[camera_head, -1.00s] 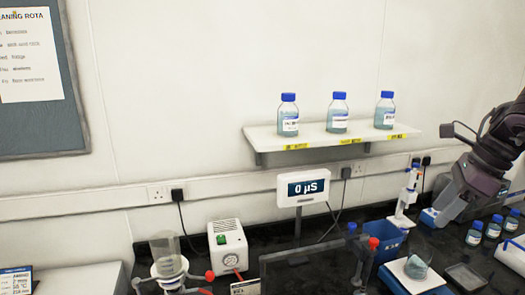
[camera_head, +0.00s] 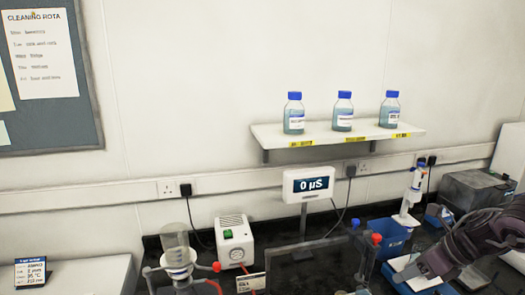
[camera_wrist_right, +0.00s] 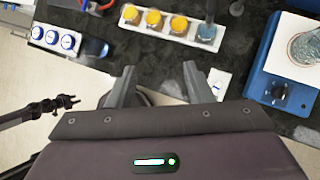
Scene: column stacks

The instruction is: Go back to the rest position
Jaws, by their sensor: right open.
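My right gripper (camera_head: 412,271) comes in from the right edge of the head view and points down and left over the worktop. It overlaps the blue balance with a white plate (camera_head: 399,267), and I cannot tell whether they touch. In the right wrist view the two fingers of the right gripper (camera_wrist_right: 160,76) are apart with nothing between them. Below them is dark worktop (camera_wrist_right: 158,60). My left gripper is not in view.
Three blue-capped bottles (camera_head: 343,111) stand on a wall shelf (camera_head: 275,141). A meter reading 0 µS (camera_head: 309,184), a white pump box (camera_head: 234,240) and a blue bin (camera_head: 392,238) are below. In the wrist view, a white rack of vials (camera_wrist_right: 166,38) and a blue instrument (camera_wrist_right: 275,75) are near.

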